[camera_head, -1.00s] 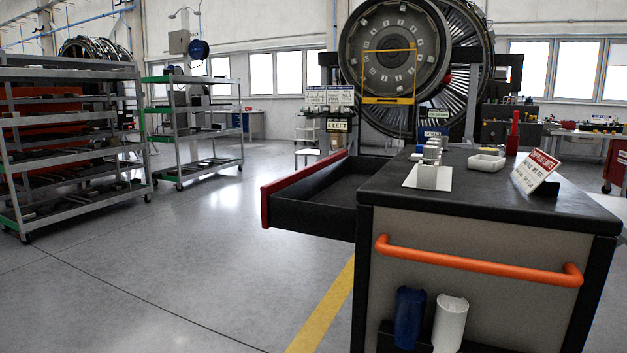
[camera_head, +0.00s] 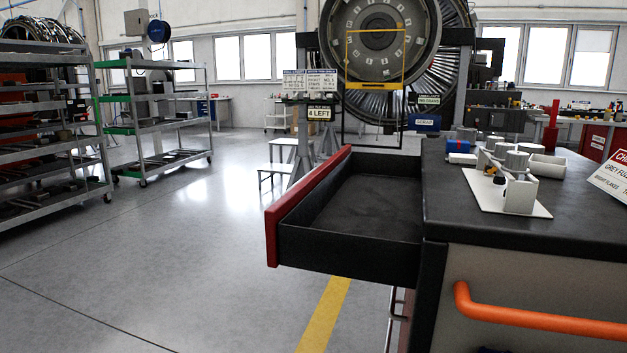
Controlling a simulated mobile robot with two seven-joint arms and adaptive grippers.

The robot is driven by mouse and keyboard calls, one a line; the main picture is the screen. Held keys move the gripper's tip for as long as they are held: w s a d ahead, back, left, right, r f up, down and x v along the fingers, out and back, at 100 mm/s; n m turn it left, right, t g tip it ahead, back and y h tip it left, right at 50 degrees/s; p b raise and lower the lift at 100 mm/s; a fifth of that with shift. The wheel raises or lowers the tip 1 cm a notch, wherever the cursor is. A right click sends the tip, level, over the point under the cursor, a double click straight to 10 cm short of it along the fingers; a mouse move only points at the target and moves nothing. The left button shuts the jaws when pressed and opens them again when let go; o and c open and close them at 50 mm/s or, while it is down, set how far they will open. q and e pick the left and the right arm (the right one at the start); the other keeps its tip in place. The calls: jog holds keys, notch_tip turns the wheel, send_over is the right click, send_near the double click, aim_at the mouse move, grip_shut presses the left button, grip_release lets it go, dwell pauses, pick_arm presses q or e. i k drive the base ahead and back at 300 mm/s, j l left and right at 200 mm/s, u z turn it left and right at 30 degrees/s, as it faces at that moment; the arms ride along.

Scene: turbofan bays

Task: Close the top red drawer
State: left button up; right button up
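The top red drawer (camera_head: 306,203) stands open. It sticks out to the left from the dark-topped cart (camera_head: 470,225). Its front panel is red, and its black tray (camera_head: 360,205) looks empty. The red front faces left, away from the cart body. Neither of my grippers shows in the view, so nothing is seen touching the drawer. Any lower drawers on the cart's left side are mostly hidden.
An orange handle (camera_head: 535,318) juts from the cart's near side. Grey shelving racks (camera_head: 50,130) stand left. The floor left of the drawer is clear.

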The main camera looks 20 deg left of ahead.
aim_at(355, 214)
jog(key=i+j, duration=0.1)
jog(key=j, duration=0.3)
jog(key=i+j+z, duration=0.1)
jog(key=j, duration=0.25)
jog(key=i+j, duration=0.1)
jog(key=j, duration=0.3)
jog(key=i+j, duration=0.15)
jog(key=j, duration=0.2)
jog(key=i+j+z, duration=0.15)
jog(key=j, duration=0.2)
jog(key=i+j, duration=0.15)
jog(key=j, duration=0.2)
jog(key=i+z, duration=0.05)
